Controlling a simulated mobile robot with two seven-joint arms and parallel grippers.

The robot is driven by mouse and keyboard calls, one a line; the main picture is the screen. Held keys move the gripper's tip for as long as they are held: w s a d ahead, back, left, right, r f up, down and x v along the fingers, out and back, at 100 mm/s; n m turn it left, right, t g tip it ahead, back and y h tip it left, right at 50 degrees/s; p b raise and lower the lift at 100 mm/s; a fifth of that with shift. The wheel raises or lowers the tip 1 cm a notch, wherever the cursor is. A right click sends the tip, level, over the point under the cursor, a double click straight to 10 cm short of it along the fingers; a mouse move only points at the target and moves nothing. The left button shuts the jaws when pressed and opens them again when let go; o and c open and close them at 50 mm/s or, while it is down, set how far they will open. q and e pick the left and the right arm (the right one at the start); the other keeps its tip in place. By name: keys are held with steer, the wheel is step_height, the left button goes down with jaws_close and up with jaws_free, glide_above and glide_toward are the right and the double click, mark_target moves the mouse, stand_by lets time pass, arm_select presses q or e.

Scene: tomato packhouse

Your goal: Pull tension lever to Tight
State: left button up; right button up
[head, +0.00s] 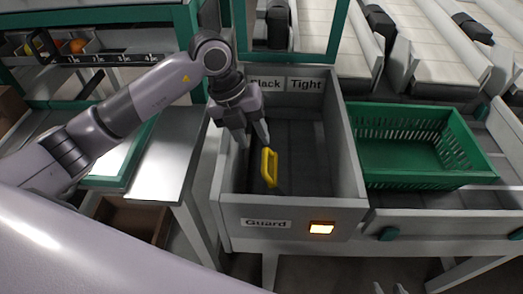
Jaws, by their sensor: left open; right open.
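The tension lever has a yellow handle (269,167) and stands inside a grey open-topped housing (345,165). It is on the left side, below the Slack label (266,84); the Tight label (305,85) is to its right. My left gripper (255,143) is open, pointing down into the housing just above and left of the handle. Its fingers look apart from the handle, though the exact gap is hard to tell. The tips of my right gripper (389,289) just show at the bottom edge, open and away from the lever.
A green frame (338,35) rises behind. An empty green crate (415,178) stands to the right. A metal table (165,160) is on the left.

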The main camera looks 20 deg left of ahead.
mark_target(264, 158)
arm_select(q)
steer(key=x, duration=0.5)
steer(key=shift+s+d+f+b, duration=0.1)
steer(key=shift+d+f+b, duration=0.1)
steer(key=shift+b, duration=0.1)
jaws_close()
